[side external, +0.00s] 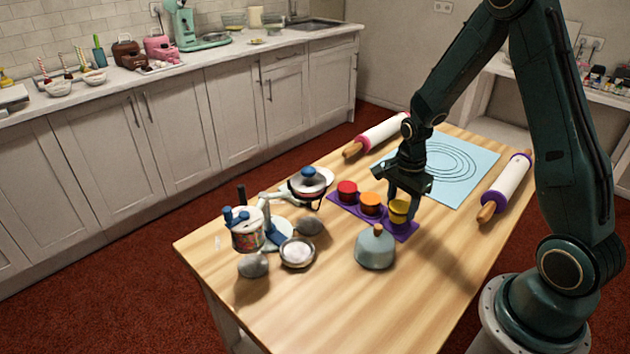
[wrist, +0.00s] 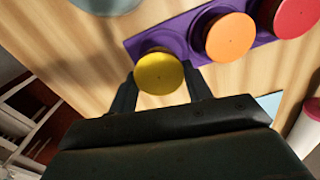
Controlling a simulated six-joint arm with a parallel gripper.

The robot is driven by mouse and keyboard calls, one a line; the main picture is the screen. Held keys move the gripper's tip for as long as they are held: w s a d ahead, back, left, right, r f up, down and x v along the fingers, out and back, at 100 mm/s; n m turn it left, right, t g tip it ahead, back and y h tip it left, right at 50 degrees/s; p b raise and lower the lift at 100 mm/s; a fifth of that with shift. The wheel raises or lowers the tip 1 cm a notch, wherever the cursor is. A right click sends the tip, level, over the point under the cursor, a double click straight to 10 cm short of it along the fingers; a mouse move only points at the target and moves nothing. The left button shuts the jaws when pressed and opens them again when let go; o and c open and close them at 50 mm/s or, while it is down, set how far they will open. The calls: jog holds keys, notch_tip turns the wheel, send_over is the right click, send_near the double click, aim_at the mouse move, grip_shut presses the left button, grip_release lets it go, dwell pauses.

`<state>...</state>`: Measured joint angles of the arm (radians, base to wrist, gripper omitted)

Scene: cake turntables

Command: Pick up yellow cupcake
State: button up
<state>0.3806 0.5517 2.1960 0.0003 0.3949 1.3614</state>
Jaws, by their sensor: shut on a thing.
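The yellow cupcake (side external: 398,211) is at the right end of the purple tray (side external: 404,232). My gripper (side external: 403,195) reaches down over it from above, with its fingers at the cupcake's sides. In the wrist view the yellow cupcake (wrist: 159,73) sits between the two fingers of my gripper (wrist: 160,88), and the jaws are shut on it. The purple tray (wrist: 180,40) lies right behind it in that view. I cannot tell whether the cupcake still touches the tray.
An orange cupcake (side external: 370,203) and a red cupcake (side external: 347,191) stand on the tray to the left. A grey-blue dome (side external: 375,248) stands close in front. Rolling pins (side external: 506,188) and a blue mat (side external: 470,165) lie behind and right. The front right tabletop is clear.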

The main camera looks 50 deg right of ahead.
aim_at(401, 206)
notch_tip(401, 206, up, 18)
jog(key=shift+f, duration=0.25)
dwell(0.7)
